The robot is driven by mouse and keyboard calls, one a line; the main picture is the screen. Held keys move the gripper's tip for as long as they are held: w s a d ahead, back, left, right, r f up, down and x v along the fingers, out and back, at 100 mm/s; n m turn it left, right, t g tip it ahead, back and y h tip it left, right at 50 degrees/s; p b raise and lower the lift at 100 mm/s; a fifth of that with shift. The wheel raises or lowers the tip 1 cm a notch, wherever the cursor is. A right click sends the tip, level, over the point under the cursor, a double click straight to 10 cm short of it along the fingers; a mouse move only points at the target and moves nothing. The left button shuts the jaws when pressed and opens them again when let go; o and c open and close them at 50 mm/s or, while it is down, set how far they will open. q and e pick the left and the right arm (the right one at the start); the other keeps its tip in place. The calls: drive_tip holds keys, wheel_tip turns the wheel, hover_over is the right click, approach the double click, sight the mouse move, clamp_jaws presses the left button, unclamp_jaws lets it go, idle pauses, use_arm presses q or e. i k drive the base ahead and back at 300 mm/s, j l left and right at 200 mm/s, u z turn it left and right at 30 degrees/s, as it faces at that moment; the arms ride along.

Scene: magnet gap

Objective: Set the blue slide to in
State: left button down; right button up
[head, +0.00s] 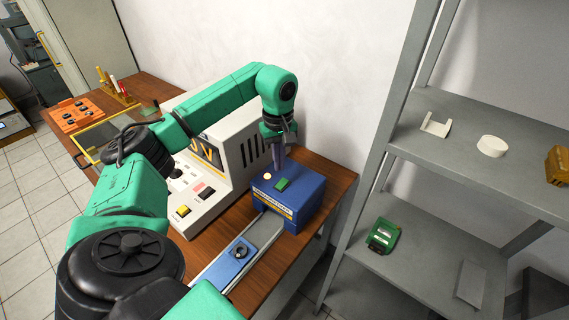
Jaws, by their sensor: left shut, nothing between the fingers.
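The blue slide (234,262) is a flat light-blue plate with a round dark knob. It lies on a grey rail (265,229) that runs out from the front of a dark blue box (306,197). The slide sits toward the near end of the rail, apart from the box. The box has a yellow label strip, a green block and a pale round button on top. My left gripper (279,166) is shut and empty, pointing down by the box's back top edge; I cannot tell whether it touches. My right gripper is not in view.
A white console (228,150) with buttons stands left of the box on the wooden table (335,176). An orange panel (77,114) lies at the table's far left. A grey shelf (470,160) with small parts stands to the right. A wall is behind.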

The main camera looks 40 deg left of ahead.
sight(225, 269)
drive_tip(key=k, duration=2)
